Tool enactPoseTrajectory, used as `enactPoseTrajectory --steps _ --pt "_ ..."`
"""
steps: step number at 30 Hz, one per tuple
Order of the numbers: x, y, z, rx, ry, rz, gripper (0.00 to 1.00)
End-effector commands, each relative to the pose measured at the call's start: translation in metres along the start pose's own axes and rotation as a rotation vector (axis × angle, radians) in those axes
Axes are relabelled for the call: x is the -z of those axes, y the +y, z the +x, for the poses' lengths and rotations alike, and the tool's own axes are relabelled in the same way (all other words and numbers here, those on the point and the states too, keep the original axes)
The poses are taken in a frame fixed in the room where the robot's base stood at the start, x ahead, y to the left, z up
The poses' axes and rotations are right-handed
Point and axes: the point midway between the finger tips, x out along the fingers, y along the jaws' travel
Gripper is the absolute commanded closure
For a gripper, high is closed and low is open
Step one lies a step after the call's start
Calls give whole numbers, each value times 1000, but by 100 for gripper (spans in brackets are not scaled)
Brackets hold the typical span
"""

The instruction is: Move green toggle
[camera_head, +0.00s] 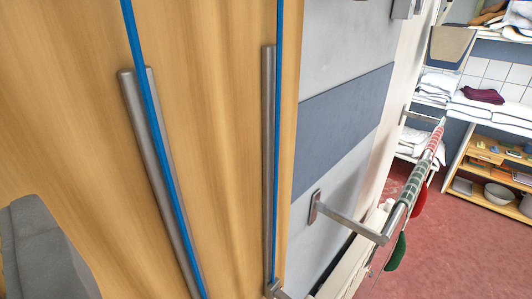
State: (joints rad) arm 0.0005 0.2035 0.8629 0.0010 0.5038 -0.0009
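A small dark green rounded piece (397,251) hangs under a metal rail at the lower right; it is the only solid green part I see, and I cannot tell if it is the green toggle. A red rounded piece (419,198) hangs farther along the same rail. A dark grey block (45,255) at the lower left edge looks like part of my gripper; no fingertips show. It is well apart from the green piece, across the wooden panel.
A wooden panel (215,130) with long grey handles (268,160) and blue strips fills the left. The metal rail (405,195), with green and red cloth on it, juts from a grey-blue wall (335,115). Shelves with white towels (490,108) stand behind. Red floor (465,245) is open at right.

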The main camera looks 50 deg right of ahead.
Motion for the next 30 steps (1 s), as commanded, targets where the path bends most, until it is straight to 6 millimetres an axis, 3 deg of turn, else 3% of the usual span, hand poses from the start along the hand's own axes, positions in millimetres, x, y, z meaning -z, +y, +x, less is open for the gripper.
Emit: enactPoseTrajectory --steps 8,30 --pt "1 0 -16 0 1 0 20" --pt "1 0 -121 0 2 0 20"
